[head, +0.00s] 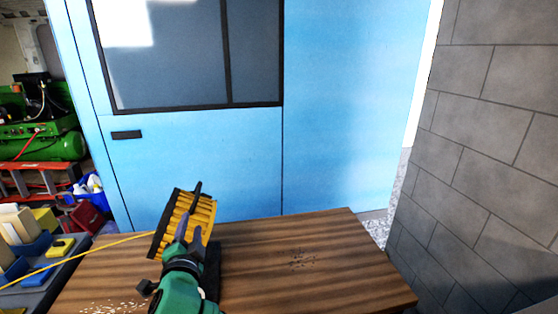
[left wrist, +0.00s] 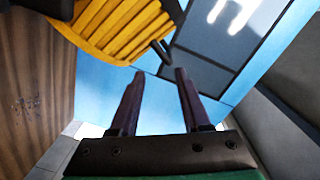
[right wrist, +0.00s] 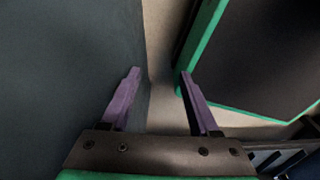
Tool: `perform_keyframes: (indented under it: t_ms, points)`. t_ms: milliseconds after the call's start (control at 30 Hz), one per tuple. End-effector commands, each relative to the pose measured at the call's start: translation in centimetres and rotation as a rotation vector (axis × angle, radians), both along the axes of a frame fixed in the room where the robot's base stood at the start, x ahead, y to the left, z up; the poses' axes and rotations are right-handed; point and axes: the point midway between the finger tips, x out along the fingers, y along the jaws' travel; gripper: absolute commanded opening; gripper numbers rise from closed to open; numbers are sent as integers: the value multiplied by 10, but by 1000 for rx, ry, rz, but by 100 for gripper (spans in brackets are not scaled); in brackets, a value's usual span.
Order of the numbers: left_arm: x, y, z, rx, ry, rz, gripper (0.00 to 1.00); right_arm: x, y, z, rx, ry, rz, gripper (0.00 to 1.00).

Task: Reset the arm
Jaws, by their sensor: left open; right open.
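My left gripper (head: 188,232) is open above the left part of the wooden table in the head view. Its two purple fingers are apart with nothing between them in the left wrist view (left wrist: 160,74). A yellow ribbed piece with a dark frame (head: 203,210), perhaps a duct brush, stands tilted just behind the gripper. It also fills the upper left of the left wrist view (left wrist: 125,30), beside the fingers. Whether they touch it I cannot tell. My right gripper (right wrist: 159,72) is open and empty in the right wrist view, and is out of the head view.
The wooden table (head: 345,265) is mostly bare on the right, with dark specks (head: 300,258) and pale specks at front left. A yellow cord (head: 85,252) runs leftward to a bench with bins. A blue cabinet (head: 345,120) stands behind; a grey block wall (head: 480,150) at right.

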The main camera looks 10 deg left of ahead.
Motion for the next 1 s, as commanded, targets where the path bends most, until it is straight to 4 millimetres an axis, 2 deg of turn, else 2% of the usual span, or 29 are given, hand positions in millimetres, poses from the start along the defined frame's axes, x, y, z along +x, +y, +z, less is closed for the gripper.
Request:
perform_keyframes:
  t_ms: [67, 133, 200, 300, 400, 500, 667, 800, 967, 1000]
  points:
    - [-14, 7, -29, -113, 76, 26, 47, 0, 0, 0, 0, 0, 0, 62]
    - [-36, 11, -69, -271, 187, 65, 47, 0, 0, 0, 0, 0, 0, 62]
    - [-64, 8, -110, -435, 318, 107, 47, 0, 0, 0, 0, 0, 0, 62]
    - [-103, -3, -154, -611, 484, 159, 47, 0, 0, 0, 0, 0, 0, 62]
    - [-140, -16, -183, -740, 630, 202, 47, 0, 0, 0, 0, 0, 0, 62]
    - [-174, -31, -204, -837, 764, 240, 47, 0, 0, 0, 0, 0, 0, 62]
    - [-230, -55, -225, -956, 973, 296, 47, 0, 0, 0, 0, -1, 0, 62]
    - [-219, -56, -271, -949, 990, 307, 47, 0, 0, 5, 0, -1, 0, 62]
    - [-218, -57, -330, -941, 1017, 318, 47, 0, 0, 10, 0, -1, 0, 62]
    - [-220, -57, -346, -940, 1025, 321, 47, 0, 0, 11, 0, -1, 0, 62]
